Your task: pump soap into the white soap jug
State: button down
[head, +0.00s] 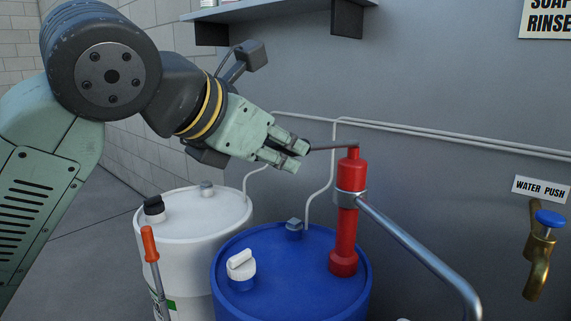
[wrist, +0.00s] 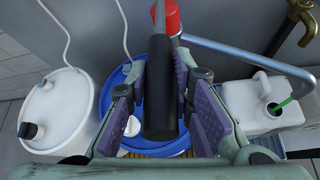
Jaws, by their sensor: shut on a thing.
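My gripper (head: 290,155) is shut on the black grip of the pump handle (wrist: 160,95), which lies between its finger pads. The handle's thin lever (head: 332,147) runs level to the top of the red pump (head: 346,225). The pump stands upright on the blue drum (head: 290,270). A grey metal spout pipe (head: 415,250) leaves the pump and bends down at the right. In the wrist view a white jug (wrist: 238,108) stands right of the blue drum, with a green strip at its opening. The jug is almost wholly out of the head view.
A white drum (head: 190,240) stands left of the blue drum, with an orange-handled tool (head: 149,245) in front. A brass tap with a blue button (head: 550,218) is on the wall at right. A shelf (head: 275,10) hangs above.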

jog(key=shift+s+a+f+t+h+b, duration=0.1)
jog(key=shift+f+t+h+b, duration=0.2)
jog(key=shift+f+b, duration=0.65)
jog(key=shift+s+f+t+h+b, duration=0.15)
jog(key=shift+f+t+b, duration=0.25)
jog(key=shift+f+b, duration=0.55)
jog(key=shift+w+r, duration=0.1)
jog(key=shift+r, duration=0.05)
jog(key=c, duration=1.4)
grip_release()
jog(key=v, duration=1.2)
jog(key=shift+r, duration=0.1)
